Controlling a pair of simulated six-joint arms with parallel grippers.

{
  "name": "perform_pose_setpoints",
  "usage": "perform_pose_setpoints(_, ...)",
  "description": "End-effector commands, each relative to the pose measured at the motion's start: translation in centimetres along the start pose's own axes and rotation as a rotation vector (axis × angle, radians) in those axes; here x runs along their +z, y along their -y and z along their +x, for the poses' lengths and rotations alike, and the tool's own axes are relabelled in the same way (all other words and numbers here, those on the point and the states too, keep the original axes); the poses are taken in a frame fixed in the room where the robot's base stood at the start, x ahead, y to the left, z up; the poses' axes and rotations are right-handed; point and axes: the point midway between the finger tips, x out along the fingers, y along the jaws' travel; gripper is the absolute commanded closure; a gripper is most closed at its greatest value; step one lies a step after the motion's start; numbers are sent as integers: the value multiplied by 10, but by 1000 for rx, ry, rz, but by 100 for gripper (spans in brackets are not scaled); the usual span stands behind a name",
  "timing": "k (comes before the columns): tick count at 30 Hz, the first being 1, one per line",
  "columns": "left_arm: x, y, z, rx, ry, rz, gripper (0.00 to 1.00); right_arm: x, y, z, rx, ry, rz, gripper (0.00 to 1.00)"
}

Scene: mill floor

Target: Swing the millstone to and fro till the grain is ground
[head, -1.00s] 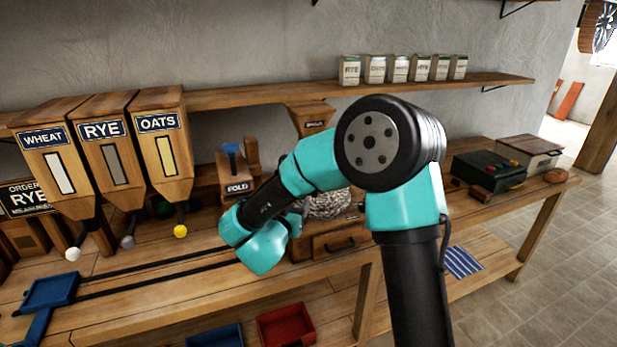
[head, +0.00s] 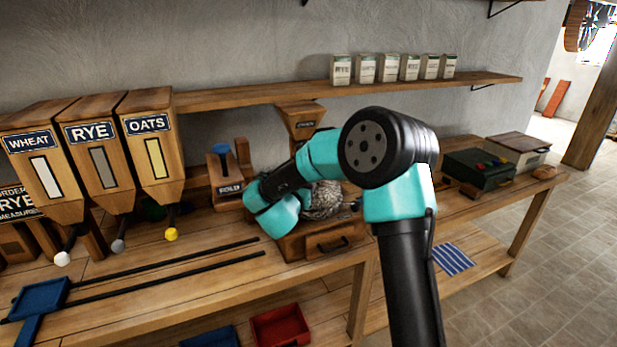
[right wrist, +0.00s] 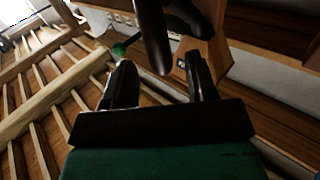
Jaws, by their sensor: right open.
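The grey speckled millstone (head: 324,200) sits on a wooden mill with a drawer (head: 333,245), below a wooden hopper (head: 302,121), in the head view. My right arm reaches in front of it and hides part of it. The right gripper's fingers are hidden in the head view. In the right wrist view my right gripper (right wrist: 160,75) is open. A dark rounded bar (right wrist: 152,38) lies in front of and between its fingers; I cannot tell whether they touch it. My left gripper is in neither view.
Three bins marked WHEAT (head: 45,175), RYE (head: 102,167) and OATS (head: 154,155) stand at left. A blue tray (head: 40,298) lies by dark rails. A red tray (head: 280,328) is underneath. A dark green box (head: 478,170) stands at the bench's right.

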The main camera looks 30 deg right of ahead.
Motion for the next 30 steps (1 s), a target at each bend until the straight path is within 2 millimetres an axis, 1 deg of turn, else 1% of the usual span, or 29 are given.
perform_pose_setpoints(1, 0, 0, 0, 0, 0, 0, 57, 0, -1, 10, 4, 0, 1, 48)
perform_pose_setpoints(3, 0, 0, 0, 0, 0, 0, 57, 0, -1, 21, 3, 0, 0, 48)
perform_pose_setpoints(6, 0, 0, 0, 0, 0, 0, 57, 0, -1, 35, 2, 0, 0, 48)
perform_pose_setpoints(9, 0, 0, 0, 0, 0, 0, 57, 0, 0, 45, 2, 0, 0, 48)
perform_pose_setpoints(13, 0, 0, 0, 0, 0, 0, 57, 0, 0, 51, 1, 0, 0, 48)
perform_pose_setpoints(21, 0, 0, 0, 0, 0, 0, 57, 0, 0, 52, 0, 0, 0, 48)
perform_pose_setpoints(30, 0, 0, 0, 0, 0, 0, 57, 0, 0, 51, 0, 0, 0, 77)
